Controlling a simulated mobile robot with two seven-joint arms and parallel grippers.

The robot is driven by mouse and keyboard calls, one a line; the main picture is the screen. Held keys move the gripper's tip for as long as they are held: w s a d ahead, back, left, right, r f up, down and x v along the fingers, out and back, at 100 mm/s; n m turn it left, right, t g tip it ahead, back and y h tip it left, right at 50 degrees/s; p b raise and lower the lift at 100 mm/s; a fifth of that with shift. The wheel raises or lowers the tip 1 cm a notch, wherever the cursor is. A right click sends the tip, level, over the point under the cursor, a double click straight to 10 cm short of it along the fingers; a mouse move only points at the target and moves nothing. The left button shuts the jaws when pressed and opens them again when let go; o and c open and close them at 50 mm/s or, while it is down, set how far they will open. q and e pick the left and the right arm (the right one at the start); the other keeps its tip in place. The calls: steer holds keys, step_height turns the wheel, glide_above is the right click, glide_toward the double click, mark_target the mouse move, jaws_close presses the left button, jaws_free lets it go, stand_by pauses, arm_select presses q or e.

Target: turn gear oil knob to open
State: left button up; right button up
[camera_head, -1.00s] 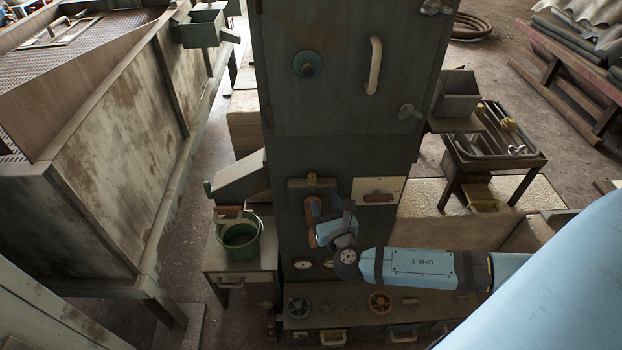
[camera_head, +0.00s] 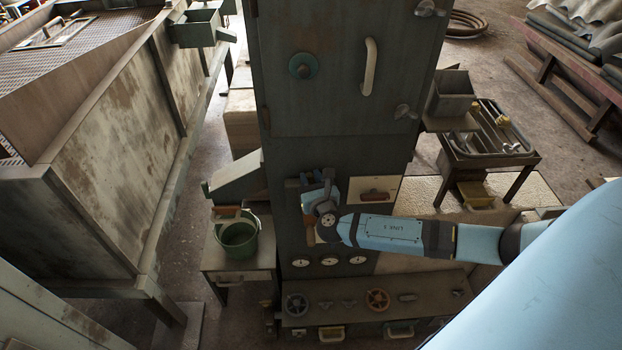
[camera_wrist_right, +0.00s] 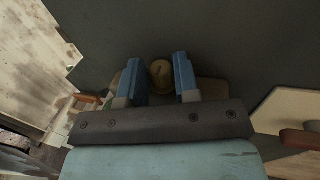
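A round brass-yellow knob (camera_wrist_right: 161,74) on the dark cabinet panel, likely the gear oil knob, shows in the right wrist view. No label can be read. My right gripper (camera_wrist_right: 160,72) is open, with one blue finger on each side of the knob. The gaps are narrow, and I cannot tell whether either finger touches it. In the head view my right gripper (camera_head: 318,180) is at the panel's upper left, largely covering the knob. My left gripper is not in view.
A white plate with a reddish-brown handle (camera_head: 374,195) is right of my gripper. Several round gauges (camera_head: 329,261) sit below it. A lower bench carries handwheels (camera_head: 378,300). A green bucket (camera_head: 239,240) stands on a small table at left.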

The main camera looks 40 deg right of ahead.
steer(key=c, duration=0.5)
steer(key=shift+o, duration=0.2)
steer(key=shift+a+h, duration=0.1)
steer(key=shift+h, duration=0.2)
steer(key=shift+a+r+m+g+h+p, duration=0.15)
steer(key=shift+m+g+h+p, duration=0.45)
steer(key=shift+m+h, duration=0.45)
steer(key=m+g+h, duration=0.1)
steer(key=h, duration=0.1)
steer(key=m+g+h+p, duration=0.1)
steer(key=m+h, duration=0.1)
steer(key=shift+w+a+g, duration=0.2)
steer(key=shift+g, duration=0.2)
steer(key=shift+w+a+m+g+h, duration=0.1)
steer(key=shift+w+m+g+h, duration=0.1)
steer(key=shift+m+g+h, duration=1.95)
steer(key=shift+g, duration=0.35)
